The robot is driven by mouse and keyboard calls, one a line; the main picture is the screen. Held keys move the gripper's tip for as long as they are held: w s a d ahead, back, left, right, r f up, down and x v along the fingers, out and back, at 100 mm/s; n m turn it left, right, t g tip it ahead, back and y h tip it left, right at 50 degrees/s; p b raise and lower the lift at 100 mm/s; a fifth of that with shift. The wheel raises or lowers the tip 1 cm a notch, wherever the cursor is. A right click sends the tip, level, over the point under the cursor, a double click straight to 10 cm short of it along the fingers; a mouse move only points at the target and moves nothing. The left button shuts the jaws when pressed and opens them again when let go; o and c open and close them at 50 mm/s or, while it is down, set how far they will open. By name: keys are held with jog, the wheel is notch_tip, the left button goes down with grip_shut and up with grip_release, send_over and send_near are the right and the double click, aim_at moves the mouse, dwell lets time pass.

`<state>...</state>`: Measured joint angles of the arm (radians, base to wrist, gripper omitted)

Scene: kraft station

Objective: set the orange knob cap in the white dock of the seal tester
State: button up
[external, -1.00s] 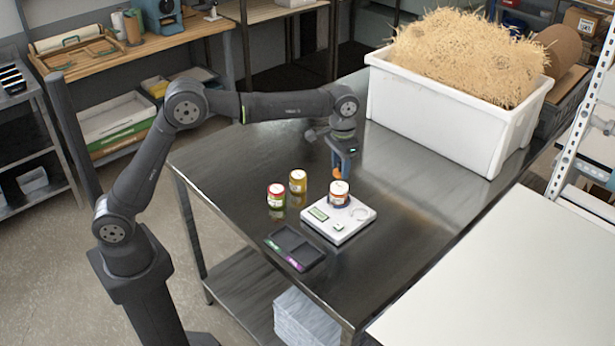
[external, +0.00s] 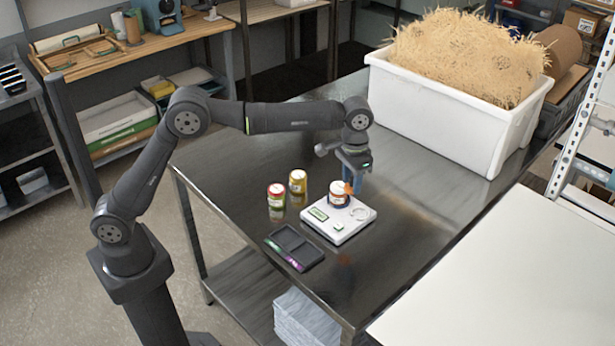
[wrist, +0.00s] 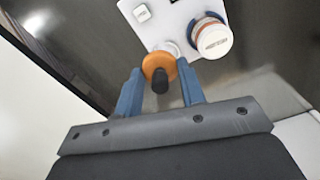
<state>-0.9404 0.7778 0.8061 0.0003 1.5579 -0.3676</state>
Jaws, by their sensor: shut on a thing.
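The orange knob cap (wrist: 157,62), an orange disc with a dark stem, is held between the blue fingers of my gripper (wrist: 160,82). In the external view my gripper (external: 354,186) is above the back edge of the white seal tester (external: 341,230), close behind the jar on it. The cap (external: 348,188) is partly hidden there by the jar. The white dock (external: 360,214) shows as a ring at the tester's right. In the wrist view a white round part, seemingly the dock (wrist: 168,47), is partly covered by the cap. The cap appears apart from the tester.
A white-lidded jar (external: 338,193) stands on the tester, near the cap. A red jar (external: 276,194) and a yellow jar (external: 298,182) stand to the left. A dark compartment tray (external: 294,247) lies in front. A white bin of straw (external: 440,118) stands behind.

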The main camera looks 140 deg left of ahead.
send_over(360, 214)
notch_tip(360, 214, down, 5)
jog(key=shift+f, duration=2.5)
jog(key=shift+f, duration=0.6)
jog(key=shift+d, duration=0.1)
jog(key=o, duration=1.2)
notch_tip(360, 214, up, 8)
jog(key=shift+f, duration=0.1)
dwell(0.4)
